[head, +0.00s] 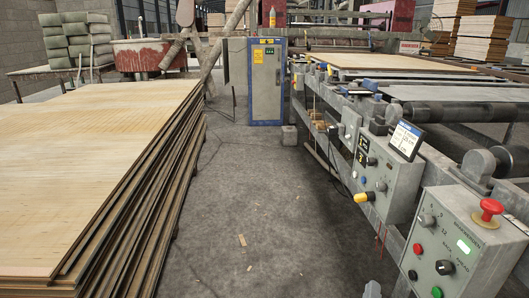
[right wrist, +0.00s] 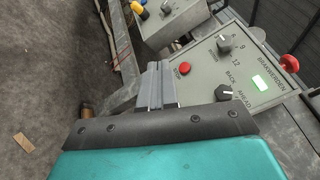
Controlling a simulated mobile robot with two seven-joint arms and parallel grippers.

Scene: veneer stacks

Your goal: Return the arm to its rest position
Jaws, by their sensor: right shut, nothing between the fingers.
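My right gripper (right wrist: 153,84) shows in the right wrist view as two grey fingers close together, with nothing between them. It is shut and points toward the grey control box (right wrist: 245,70), whose face has a red button, a lit green switch and dark knobs. I cannot tell from this view whether the fingers touch the box. In the head view only the tip of my right gripper (head: 372,289) shows at the bottom edge, left of the control box (head: 456,240). My left gripper is in no view.
A tall veneer stack (head: 85,130) fills the left side. The machine (head: 400,90) with rollers runs along the right, with a second control box (head: 375,165). A blue-grey cabinet (head: 266,80) stands at the back. The concrete aisle (head: 250,210) between is free, with small wood scraps.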

